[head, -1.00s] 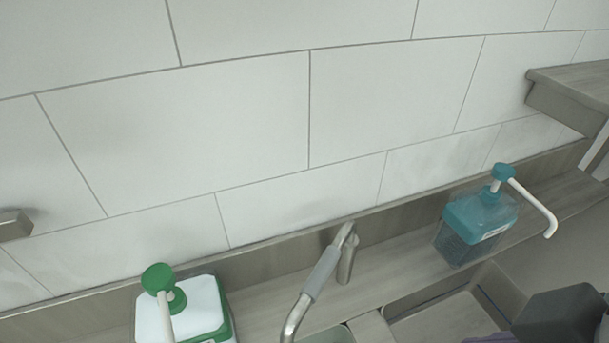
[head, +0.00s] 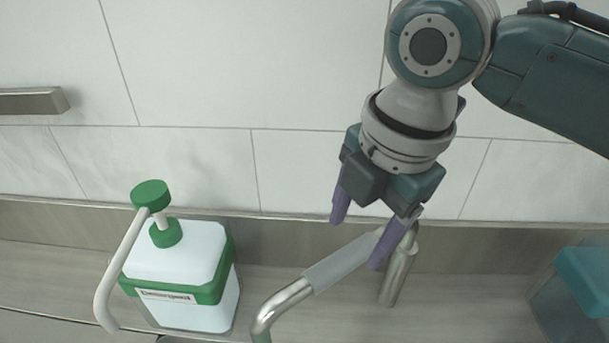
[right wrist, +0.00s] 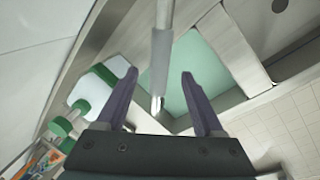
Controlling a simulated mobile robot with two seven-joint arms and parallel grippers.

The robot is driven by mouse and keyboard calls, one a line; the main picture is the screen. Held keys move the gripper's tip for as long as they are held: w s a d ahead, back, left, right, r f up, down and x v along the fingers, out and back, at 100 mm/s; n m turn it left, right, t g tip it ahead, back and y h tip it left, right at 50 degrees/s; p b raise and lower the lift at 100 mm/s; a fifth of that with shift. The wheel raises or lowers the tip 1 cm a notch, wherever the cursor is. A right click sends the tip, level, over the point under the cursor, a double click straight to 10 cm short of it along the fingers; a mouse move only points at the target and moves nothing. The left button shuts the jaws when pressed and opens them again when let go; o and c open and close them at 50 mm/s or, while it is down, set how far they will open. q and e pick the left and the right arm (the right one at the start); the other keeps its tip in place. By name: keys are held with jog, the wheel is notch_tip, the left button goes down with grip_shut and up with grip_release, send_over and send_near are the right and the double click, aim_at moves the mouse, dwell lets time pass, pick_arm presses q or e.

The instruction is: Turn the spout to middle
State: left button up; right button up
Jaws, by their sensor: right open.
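The spout (head: 335,266) is a metal tube with a grey sleeve. In the head view it slants from its upright post (head: 397,275) down to the left, and its bent tip is near the bottom edge. My right gripper (head: 358,243) is open, its purple fingers pointing down just above the sleeve near the post. In the right wrist view the spout (right wrist: 161,60) runs between the two spread fingers, and neither finger visibly grips it. My left gripper is not in view.
A white and green detergent dispenser (head: 190,270) stands on the ledge left of the spout. The tiled wall (head: 200,85) rises behind. The right wrist view shows a green basin (right wrist: 195,75) under the spout.

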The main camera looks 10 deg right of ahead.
aim_at(348, 254)
jog(key=shift+w+a+f, duration=0.1)
jog(key=shift+w+f, duration=0.05)
jog(key=shift+f, duration=0.75)
jog(key=shift+w+a+f, duration=0.1)
jog(key=shift+w+f, duration=0.1)
jog(key=shift+f, duration=0.7)
jog(key=shift+w+a+f, duration=0.1)
jog(key=shift+w+f, duration=0.05)
jog(key=shift+f, duration=0.75)
grip_shut()
